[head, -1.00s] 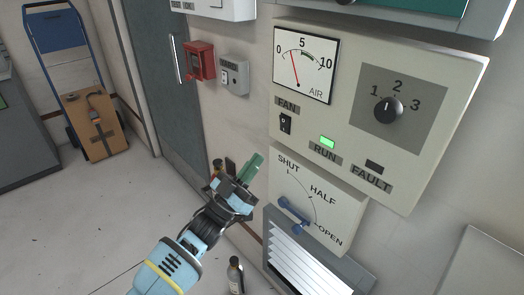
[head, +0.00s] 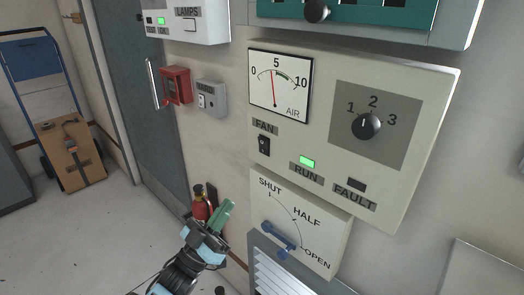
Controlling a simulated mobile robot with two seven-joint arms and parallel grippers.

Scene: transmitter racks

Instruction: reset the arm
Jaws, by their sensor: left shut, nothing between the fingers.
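My left gripper (head: 223,213) is in the lower middle of the head view, its green fingers shut and empty. It is in front of the wall, to the left of the damper plate marked SHUT, HALF and OPEN (head: 318,238). The plate's blue lever (head: 277,238) is apart from the gripper. Above it is the fan panel (head: 425,95) with an AIR gauge (head: 279,85), a rotary knob (head: 366,125), a FAN switch (head: 263,145) and a lit green RUN lamp (head: 307,161). My right gripper is not in view.
A louvred grille (head: 275,275) is below the damper plate. A red fire extinguisher (head: 199,205) stands behind the gripper. A red call box (head: 176,86) and a grey switch box (head: 211,98) are on the wall. A blue hand truck (head: 32,60) with a cardboard box (head: 72,155) stands left. The floor between is clear.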

